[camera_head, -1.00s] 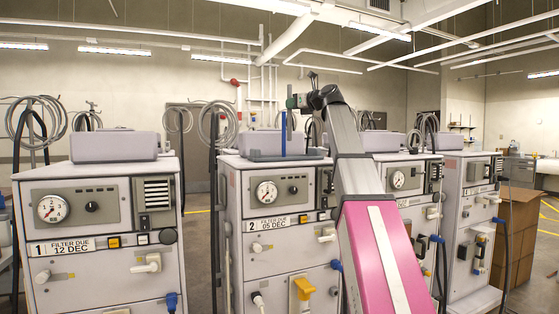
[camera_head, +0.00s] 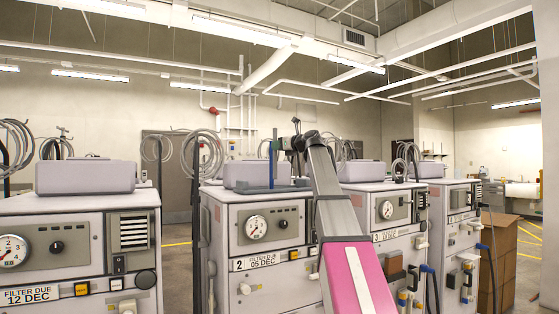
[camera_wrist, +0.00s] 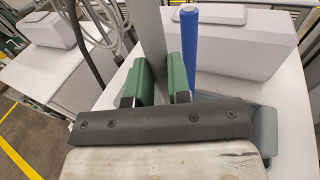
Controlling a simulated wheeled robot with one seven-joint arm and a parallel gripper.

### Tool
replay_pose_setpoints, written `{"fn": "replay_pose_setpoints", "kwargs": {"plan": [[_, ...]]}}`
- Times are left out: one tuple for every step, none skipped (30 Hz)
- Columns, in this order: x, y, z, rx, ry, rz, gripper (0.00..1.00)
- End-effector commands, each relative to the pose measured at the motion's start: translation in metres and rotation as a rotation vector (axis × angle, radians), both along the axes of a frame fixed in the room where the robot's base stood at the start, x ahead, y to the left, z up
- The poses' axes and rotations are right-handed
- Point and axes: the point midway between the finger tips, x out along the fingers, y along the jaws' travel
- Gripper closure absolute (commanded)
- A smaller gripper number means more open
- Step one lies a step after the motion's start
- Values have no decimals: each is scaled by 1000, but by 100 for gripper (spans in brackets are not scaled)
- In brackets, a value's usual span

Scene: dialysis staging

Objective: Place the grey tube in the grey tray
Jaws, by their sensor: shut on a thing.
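My gripper (camera_wrist: 152,82) has green finger pads and is shut on the grey tube (camera_wrist: 152,45), which stands upright between the pads in the wrist view. Its lower end is hidden behind the gripper. The grey tray (camera_wrist: 264,125) lies on top of a machine, to the right of the held tube, partly hidden by my gripper. In the head view the tray (camera_head: 262,189) is on the machine marked 2, and my gripper (camera_head: 284,145) is above it. I cannot tell whether the tube touches the tray.
A blue tube (camera_wrist: 187,45) stands upright at the tray, close to the right of my gripper. A pale grey box (camera_wrist: 245,45) sits behind it on the machine top. Coiled hoses (camera_head: 200,155) hang behind the machines. Other machines (camera_head: 80,240) stand on both sides.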

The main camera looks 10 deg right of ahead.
Motion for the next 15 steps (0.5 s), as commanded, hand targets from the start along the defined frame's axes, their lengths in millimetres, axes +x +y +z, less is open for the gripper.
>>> {"fn": "replay_pose_setpoints", "kwargs": {"plan": [[6,-4,-3,0,0,-1,100],[9,-6,-5,0,0,-1,100],[11,-7,-7,0,0,-1,100],[12,-8,-8,0,0,-1,100],[13,-9,-9,0,0,-1,100],[13,-9,-10,0,0,0,100],[13,-10,-12,0,0,0,100],[13,-9,-14,0,0,0,100],[12,-9,-17,1,1,0,100],[12,-9,-20,1,1,0,100],[12,-9,-24,0,0,0,100],[11,-9,-30,0,0,0,100],[11,-9,-34,0,0,0,100],[11,-9,-39,-1,1,0,100],[11,-9,-44,0,1,0,100]]}}
